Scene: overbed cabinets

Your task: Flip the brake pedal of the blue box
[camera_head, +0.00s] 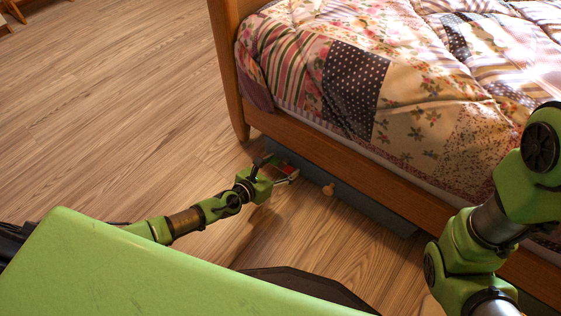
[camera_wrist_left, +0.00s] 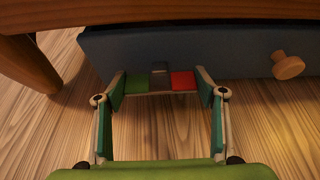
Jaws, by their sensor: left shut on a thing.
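The blue box (camera_head: 370,208) lies low on the floor under the side of the bed. Its front also fills the upper part of the left wrist view (camera_wrist_left: 215,48). The brake pedal, with a green half, a dark middle and a red half (camera_wrist_left: 183,81), sits low on the box front. My left gripper (camera_wrist_left: 160,90) has a finger at each end of the pedal and is shut on it. In the head view my left gripper (camera_head: 285,173) is at the box's left part. My right arm shows at the right, but its gripper is out of view.
A round wooden knob (camera_head: 328,189) sticks out of the box front, right of my left gripper. The bed's wooden leg (camera_head: 238,118) stands close to the box's left end. The bed rail (camera_head: 370,180) hangs over the box. The wooden floor (camera_head: 120,110) at the left is clear.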

